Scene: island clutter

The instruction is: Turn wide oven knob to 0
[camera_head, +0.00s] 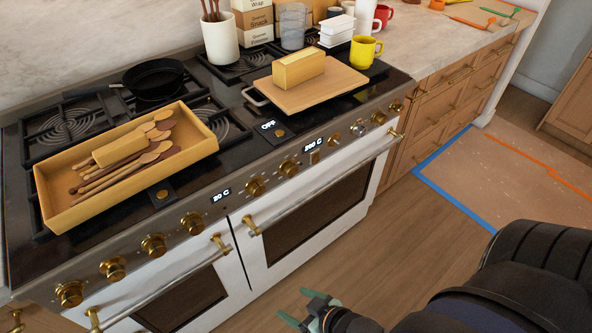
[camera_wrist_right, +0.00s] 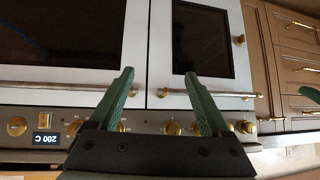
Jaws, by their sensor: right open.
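The steel range has a front panel with a row of brass knobs. The wide oven door (camera_head: 311,212) is on the right in the head view. A lit display (camera_head: 313,144) above it reads 200 C; it shows upside down in the right wrist view (camera_wrist_right: 46,137). Brass knobs (camera_head: 289,168) sit near this display; I cannot tell which one is the wide oven knob. My right gripper (camera_head: 308,307) is open and empty, in front of and apart from the range. In the right wrist view its green fingers (camera_wrist_right: 159,77) spread before the doors, with a knob (camera_wrist_right: 172,127) visible between them. My left gripper is out of view.
Handle bars (camera_head: 320,182) stick out below the panel. A second display (camera_head: 220,194) reads 20 C. On the cooktop are a wooden tray (camera_head: 60,212) of utensils and a cutting board (camera_head: 338,86) with a yellow block (camera_head: 299,68). The floor (camera_head: 400,235) before the range is clear.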

